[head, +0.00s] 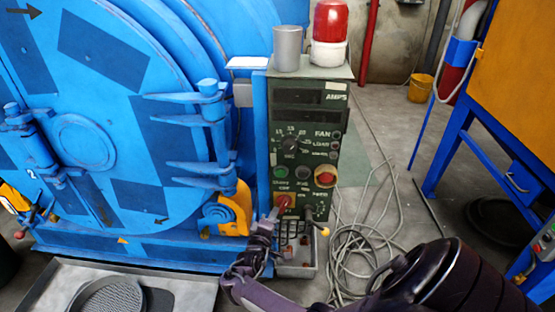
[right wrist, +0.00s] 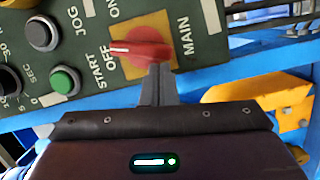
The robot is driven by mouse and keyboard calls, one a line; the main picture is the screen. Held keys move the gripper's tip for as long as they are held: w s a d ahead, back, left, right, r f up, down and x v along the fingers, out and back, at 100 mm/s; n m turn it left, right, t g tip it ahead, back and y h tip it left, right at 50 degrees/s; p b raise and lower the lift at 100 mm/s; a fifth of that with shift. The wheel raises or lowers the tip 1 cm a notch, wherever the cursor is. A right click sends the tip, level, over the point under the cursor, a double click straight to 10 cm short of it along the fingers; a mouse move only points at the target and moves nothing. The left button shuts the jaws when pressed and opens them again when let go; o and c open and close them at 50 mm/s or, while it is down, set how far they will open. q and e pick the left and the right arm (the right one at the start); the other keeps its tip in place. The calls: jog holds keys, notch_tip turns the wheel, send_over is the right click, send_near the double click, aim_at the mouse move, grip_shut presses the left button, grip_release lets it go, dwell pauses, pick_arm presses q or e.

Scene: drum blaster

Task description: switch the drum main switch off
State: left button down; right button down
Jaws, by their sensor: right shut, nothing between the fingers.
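The drum main switch is a red rotary handle on a yellow plate, low on the dark green control panel (head: 309,175). In the head view the red handle (head: 284,201) sits just above my right gripper (head: 272,216). My left gripper is out of view.
Green (right wrist: 65,80) and black (right wrist: 42,33) buttons sit close to the switch. The blue drum (head: 82,140) stands left of the panel. Coiled cable (head: 355,255) lies on the floor at right. A red beacon (head: 330,22) and grey cup (head: 287,48) top the panel.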

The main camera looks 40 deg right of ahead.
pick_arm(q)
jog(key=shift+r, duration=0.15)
pick_arm(e)
jog(key=shift+s+d+f+n, duration=0.1)
jog(key=shift+d+f+n, duration=0.1)
jog(key=shift+n, duration=0.3)
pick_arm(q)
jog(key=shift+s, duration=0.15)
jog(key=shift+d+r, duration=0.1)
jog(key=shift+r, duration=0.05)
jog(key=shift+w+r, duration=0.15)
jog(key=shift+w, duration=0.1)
pick_arm(e)
jog(key=shift+s+f, duration=0.1)
jog(key=shift+f, duration=0.05)
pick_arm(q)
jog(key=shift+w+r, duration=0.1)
